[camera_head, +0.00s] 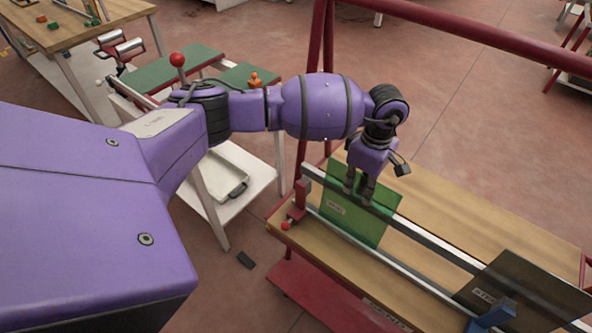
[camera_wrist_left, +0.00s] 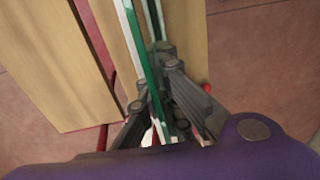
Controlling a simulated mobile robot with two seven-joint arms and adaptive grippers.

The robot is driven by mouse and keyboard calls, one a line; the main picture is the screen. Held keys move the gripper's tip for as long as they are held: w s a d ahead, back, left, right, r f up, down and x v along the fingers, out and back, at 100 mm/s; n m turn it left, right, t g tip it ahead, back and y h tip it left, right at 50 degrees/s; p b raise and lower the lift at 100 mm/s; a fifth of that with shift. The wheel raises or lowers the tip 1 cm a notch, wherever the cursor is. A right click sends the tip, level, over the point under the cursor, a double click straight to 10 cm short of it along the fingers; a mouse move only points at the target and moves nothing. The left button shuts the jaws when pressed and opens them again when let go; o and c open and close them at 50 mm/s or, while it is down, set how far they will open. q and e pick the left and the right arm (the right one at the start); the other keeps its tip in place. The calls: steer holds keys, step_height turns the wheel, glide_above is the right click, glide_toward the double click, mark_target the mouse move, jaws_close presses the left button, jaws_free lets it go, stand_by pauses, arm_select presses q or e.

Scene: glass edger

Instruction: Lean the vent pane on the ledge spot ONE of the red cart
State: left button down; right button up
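A green glass pane (camera_head: 352,218) stands tilted at the left end of the red cart (camera_head: 312,290), against the long rail along its wooden deck. Its small pale label is too small to read surely. Its lower edge is near the lower strip; whether it rests there is unclear. My left gripper (camera_head: 360,192) is at the pane's upper part. In the left wrist view, the gripper's fingers (camera_wrist_left: 158,95) are closed about the green edge of the pane (camera_wrist_left: 147,65). My right gripper is not in view.
A dark pane (camera_head: 520,285) with a label leans at the right end of the same rail (camera_head: 435,245), beside a blue piece (camera_head: 492,317). Red posts and a red bar (camera_head: 470,40) rise behind. A green-topped bench (camera_head: 170,75) stands left. The rail between the panes is free.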

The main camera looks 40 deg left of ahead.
mark_target(364, 177)
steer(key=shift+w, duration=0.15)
arm_select(q)
steer(key=c, duration=1.9)
jaws_free()
steer(key=shift+o, duration=0.2)
steer(key=r, duration=0.8)
steer(key=shift+w, duration=0.4)
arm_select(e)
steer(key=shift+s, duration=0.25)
arm_select(q)
steer(key=shift+d, duration=0.1)
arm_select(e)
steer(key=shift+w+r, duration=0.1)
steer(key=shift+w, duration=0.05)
